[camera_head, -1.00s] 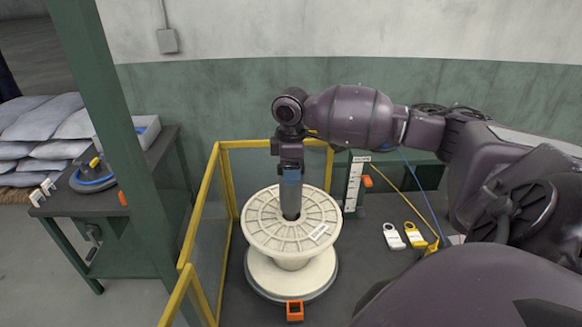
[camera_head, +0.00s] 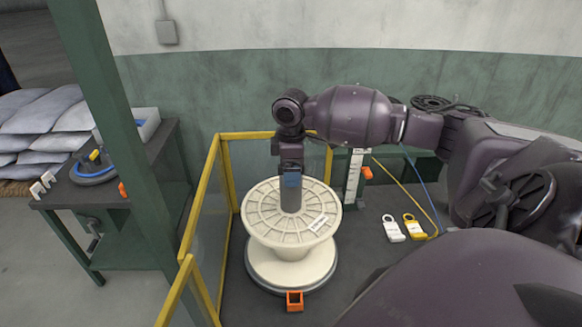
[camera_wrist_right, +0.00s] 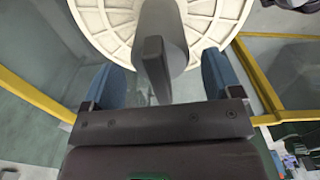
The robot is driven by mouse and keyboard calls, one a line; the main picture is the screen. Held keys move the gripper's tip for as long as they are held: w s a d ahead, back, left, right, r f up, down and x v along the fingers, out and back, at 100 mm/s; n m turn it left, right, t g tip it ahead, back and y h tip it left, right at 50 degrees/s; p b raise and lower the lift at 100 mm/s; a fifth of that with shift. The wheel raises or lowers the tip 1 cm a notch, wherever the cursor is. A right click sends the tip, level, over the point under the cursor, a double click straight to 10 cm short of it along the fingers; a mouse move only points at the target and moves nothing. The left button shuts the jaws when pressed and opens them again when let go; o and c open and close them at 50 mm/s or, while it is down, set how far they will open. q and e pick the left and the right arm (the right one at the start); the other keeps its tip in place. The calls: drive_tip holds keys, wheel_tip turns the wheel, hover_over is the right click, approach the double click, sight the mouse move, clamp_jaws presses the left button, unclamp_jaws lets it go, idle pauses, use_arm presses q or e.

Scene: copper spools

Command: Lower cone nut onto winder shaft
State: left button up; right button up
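The cream spool (camera_head: 265,215) stands upright on a dark round base inside the yellow-framed bay. A grey cylindrical piece (camera_head: 291,197) stands at the spool's centre, its lower end at the bore. I cannot clearly separate cone nut from winder shaft in it. My right gripper (camera_head: 290,181) points down over the spool, at the top of this piece. In the right wrist view the gripper's two blue fingers (camera_wrist_right: 163,75) stand on either side of the grey piece (camera_wrist_right: 168,25), with gaps visible; contact cannot be made out. My left gripper is out of view.
A yellow frame (camera_head: 210,178) borders the bay on the left and back. An orange block (camera_head: 294,301) lies in front of the spool. A green post (camera_head: 122,140) and side table (camera_head: 150,184) stand left.

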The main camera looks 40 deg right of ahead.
drive_tip(key=shift+o, duration=0.4)
drive_tip(key=shift+f, duration=0.1)
wheel_tip(320, 180, up, 10)
drive_tip(key=shift+f+b, duration=0.1)
drive_tip(key=shift+b, duration=0.25)
drive_tip(key=shift+r, duration=0.6)
